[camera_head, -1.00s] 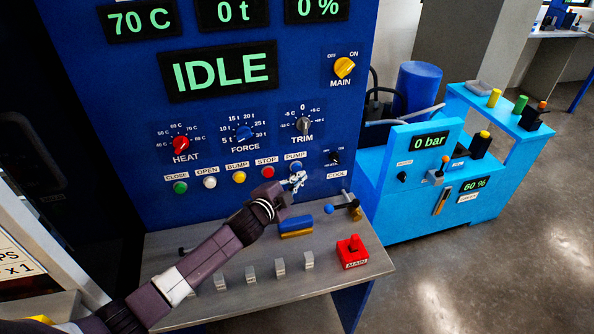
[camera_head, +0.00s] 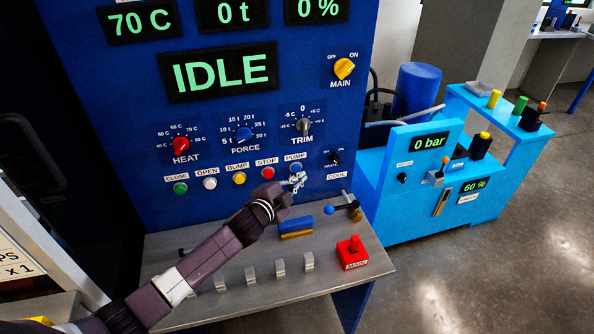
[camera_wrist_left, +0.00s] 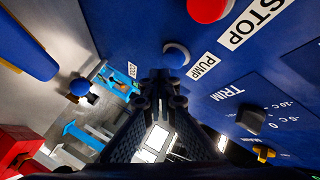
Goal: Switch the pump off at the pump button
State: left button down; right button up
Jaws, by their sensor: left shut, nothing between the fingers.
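The pump button (camera_head: 295,167) is a small blue round button under the PUMP label, at the right end of the row on the blue control panel (camera_head: 120,90). In the left wrist view the blue pump button (camera_wrist_left: 176,55) with its pale rim sits beside the PUMP label. My left gripper (camera_head: 298,180) is shut and empty, its tips just in front of and below the button. In the left wrist view the closed fingertips (camera_wrist_left: 163,76) lie close to the button; I cannot tell whether they touch it. My right gripper is not in view.
The red stop button (camera_head: 267,172) is just left of the pump button. The COOL switch (camera_head: 334,158) is to its right. A blue-handled lever (camera_head: 340,207), a blue block (camera_head: 295,223) and a red MAIN box (camera_head: 352,252) are on the grey shelf (camera_head: 235,300) below.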

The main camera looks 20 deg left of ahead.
pick_arm(q)
jog(key=shift+w+a, duration=0.1)
dwell(0.4)
jog(key=shift+w+a, duration=0.15)
jog(key=shift+w, duration=0.1)
jog(key=shift+w+a, duration=0.35)
jog(key=shift+w, duration=0.1)
dwell(1.0)
jog(key=shift+s+d, duration=0.1)
jog(key=shift+s+d+p, duration=0.3)
jog(key=shift+s+d, duration=0.15)
jog(key=shift+s, duration=0.25)
jog(key=s+d, duration=0.1)
jog(key=s, duration=0.1)
jog(key=s+d+p, duration=0.1)
jog(key=s, duration=0.1)
jog(key=shift+d, duration=0.4)
